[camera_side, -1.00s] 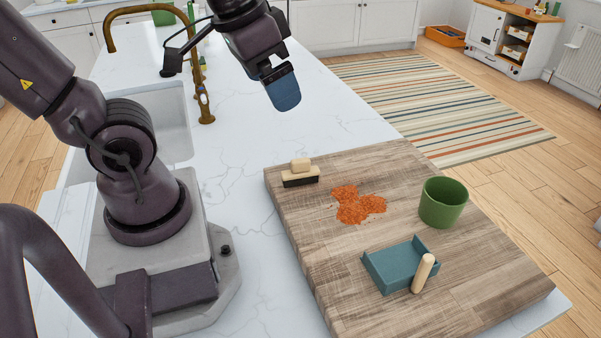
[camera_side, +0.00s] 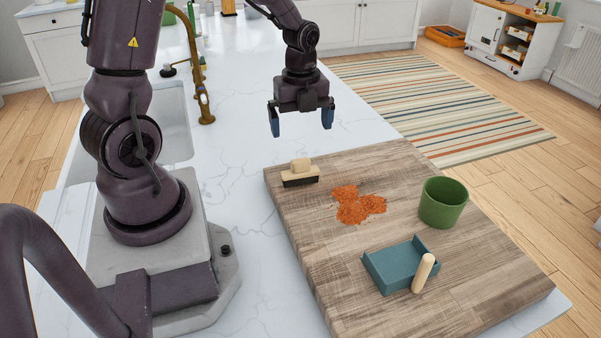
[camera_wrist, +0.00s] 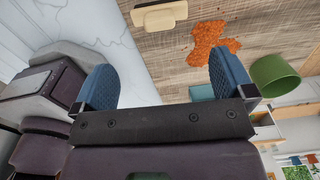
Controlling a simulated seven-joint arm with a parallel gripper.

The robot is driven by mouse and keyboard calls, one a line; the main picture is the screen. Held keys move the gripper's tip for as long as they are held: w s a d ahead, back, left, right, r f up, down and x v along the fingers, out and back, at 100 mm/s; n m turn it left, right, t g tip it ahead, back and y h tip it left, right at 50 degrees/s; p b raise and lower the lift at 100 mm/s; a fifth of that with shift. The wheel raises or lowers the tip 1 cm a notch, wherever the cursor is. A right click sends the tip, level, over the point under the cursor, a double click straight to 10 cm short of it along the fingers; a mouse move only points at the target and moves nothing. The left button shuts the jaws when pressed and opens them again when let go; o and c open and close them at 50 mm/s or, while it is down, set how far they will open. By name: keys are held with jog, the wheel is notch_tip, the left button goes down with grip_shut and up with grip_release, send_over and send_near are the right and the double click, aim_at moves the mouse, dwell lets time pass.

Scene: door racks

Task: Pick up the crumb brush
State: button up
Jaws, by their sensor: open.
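The crumb brush (camera_side: 300,173) has a pale wooden block handle and dark bristles. It stands bristles down near the back left corner of the wooden board. In the wrist view the brush (camera_wrist: 159,15) shows at the top edge, partly cut off. My gripper (camera_side: 301,122) is open and empty, with its two blue fingers pointing down. It is in the air above and behind the brush, not touching it. In the wrist view the open fingers of my gripper (camera_wrist: 163,85) frame the board's edge and the counter.
The wooden board (camera_side: 310,245) lies on the white counter. Orange crumbs (camera_side: 358,207) lie right of the brush. A green cup (camera_side: 442,202) and a teal dustpan (camera_side: 393,268) with a pale handle stand farther right and in front. A brass faucet (camera_side: 203,90) rises by the sink.

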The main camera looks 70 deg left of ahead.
send_over(301, 171)
jog(key=f, duration=0.6)
jog(key=shift+w+a+f, duration=0.1)
jog(key=shift+a+f, duration=0.2)
jog(key=shift+a, duration=0.05)
jog(key=shift+a+f, duration=0.15)
jog(key=shift+f, duration=3)
jog(key=c, duration=0.6)
